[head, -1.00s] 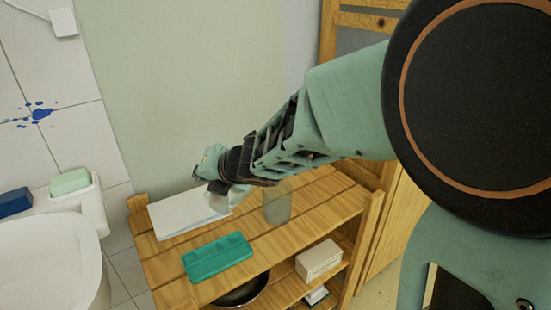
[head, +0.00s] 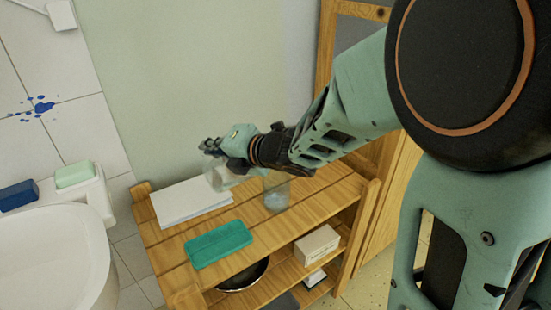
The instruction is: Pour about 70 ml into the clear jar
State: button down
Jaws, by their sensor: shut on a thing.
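The clear jar (head: 277,192) stands upright on the top of the wooden shelf, right of the white paper. Something pale shows in its lower part; I cannot read an amount. My gripper (head: 214,150) is above the shelf, left of and higher than the jar. It is shut on a see-through vessel (head: 221,178), which hangs below the fingers and seems tilted toward the jar. The gripper and wrist partly hide the vessel and the jar's rim, so I cannot see its mouth or any stream clearly.
On the wooden shelf (head: 258,219), white paper (head: 190,203) lies at the back left and a teal box (head: 218,244) at the front. A white box (head: 317,246) and a dark bowl (head: 243,275) are on the lower level. A white basin (head: 50,250) stands left.

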aim_at(207, 165)
jog(key=shift+d+r, duration=0.15)
jog(key=shift+r, duration=0.1)
jog(key=shift+w+d+r+y, duration=0.1)
jog(key=shift+d+r+y, duration=0.15)
jog(key=shift+r+y, duration=0.15)
jog(key=shift+m, duration=0.3)
jog(key=shift+w+d+r+m+y+p, duration=0.15)
jog(key=shift+d+r+m+y+p, duration=0.3)
jog(key=shift+d+r+y, duration=0.35)
dwell(1.4)
jog(key=shift+a+f+h, duration=0.1)
jog(key=shift+h, duration=0.2)
jog(key=a+f, duration=0.1)
jog(key=f+n+h+b, duration=0.1)
jog(key=a+f+n+h, duration=0.1)
jog(key=shift+s+a+f+b, duration=0.25)
jog(key=shift+s+a+b, duration=0.05)
jog(key=shift+b, duration=0.05)
jog(key=shift+a+f+n+g+h+b, duration=0.2)
jog(key=shift+a+f+h+b, duration=0.15)
jog(key=shift+f, duration=0.2)
jog(key=shift+a+f+n+g+h+b, duration=0.15)
jog(key=shift+f+h+b, duration=0.1)
jog(key=shift+f+h, duration=0.25)
jog(key=shift+f, duration=0.1)
dwell(0.8)
